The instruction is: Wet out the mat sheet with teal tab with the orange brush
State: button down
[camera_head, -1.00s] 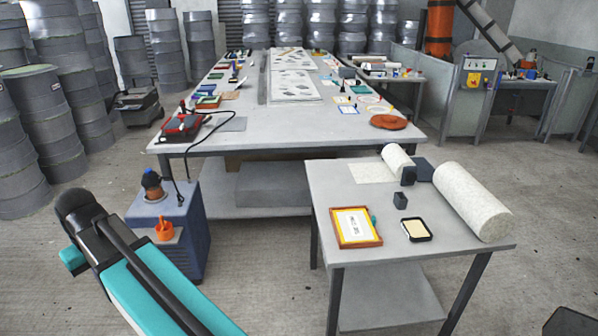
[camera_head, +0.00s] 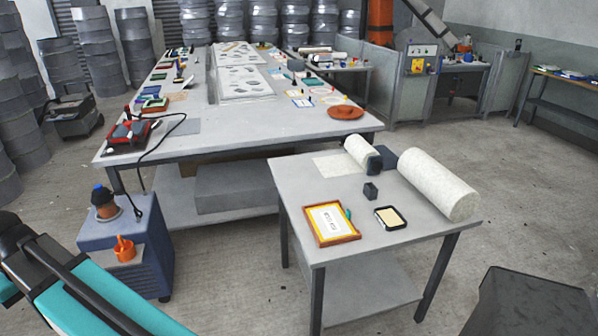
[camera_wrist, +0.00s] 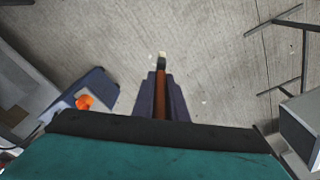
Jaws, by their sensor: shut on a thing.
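In the wrist view my gripper (camera_wrist: 161,98) is shut on a brush (camera_wrist: 162,80) with an orange-brown handle, a dark band and a small pale tip. The tip points away over bare floor. On the small table in the head view lies a framed panel (camera_head: 331,222) with a reddish-brown rim, yellow border and white middle with dark marks. A small teal piece (camera_head: 348,214) is at its right edge. A plain pale sheet (camera_head: 336,166) lies flat farther back on that table; no teal tab is visible on it. My gripper is outside the head view.
A dark box (camera_head: 530,305) stands at lower right.

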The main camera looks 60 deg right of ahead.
jog(key=w+d+r+m+p, duration=0.15)
jog(key=d+m, duration=0.25)
jog(key=d, duration=0.7)
jog(key=w+d+m+p, duration=0.2)
jog(key=d+m, duration=0.2)
jog(key=d, duration=0.8)
jog(key=s+d+m+g+h+p, duration=0.1)
jog(key=s+d+m+p, duration=0.2)
jog(key=d, duration=0.8)
jog(key=s+d+m, duration=0.3)
jog(key=d+m, duration=0.1)
jog(key=d, duration=0.7)
jog(key=s+d+m+p, duration=0.2)
jog(key=s+d+m, duration=0.4)
jog(key=s+d, duration=0.8)
jog(key=s+d+f+m+g+p, duration=0.1)
jog(key=s+d+m+p, duration=0.2)
jog(key=s+d+m, duration=0.4)
jog(key=s+d, duration=0.8)
jog(key=d, duration=0.5)
jog(key=shift+s+d+f, duration=0.15)
jog(key=shift+s+f, duration=0.15)
